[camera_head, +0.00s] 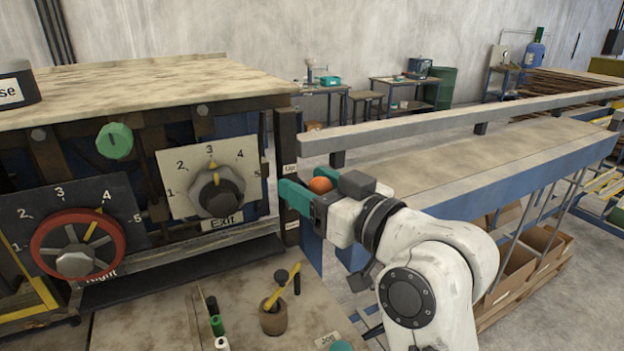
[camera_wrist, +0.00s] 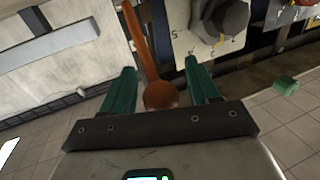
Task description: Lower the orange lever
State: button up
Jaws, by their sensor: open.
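The orange lever shows in the wrist view as an orange rod (camera_wrist: 142,45) ending in a round knob (camera_wrist: 160,95). In the head view only its orange knob (camera_head: 320,184) shows clearly; the rod is hidden behind my gripper. My gripper (camera_head: 285,180) has green fingers and is open at the machine's right post. In the wrist view, my gripper (camera_wrist: 156,68) has one finger on each side of the lever, with the knob deep between them near the palm. Gaps seem to show on both sides. The post carries an "Up" label (camera_head: 290,168) and a lower label (camera_head: 291,225).
The machine's grey "Exit" dial (camera_head: 218,191) and red-ringed dial (camera_head: 78,245) are left of my gripper. A wooden cup (camera_head: 272,318) with a yellow-handled tool stands on the panel below. A long blue-edged conveyor table (camera_head: 480,160) runs right, behind my arm.

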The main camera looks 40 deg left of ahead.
grip_shut()
dwell(0.6)
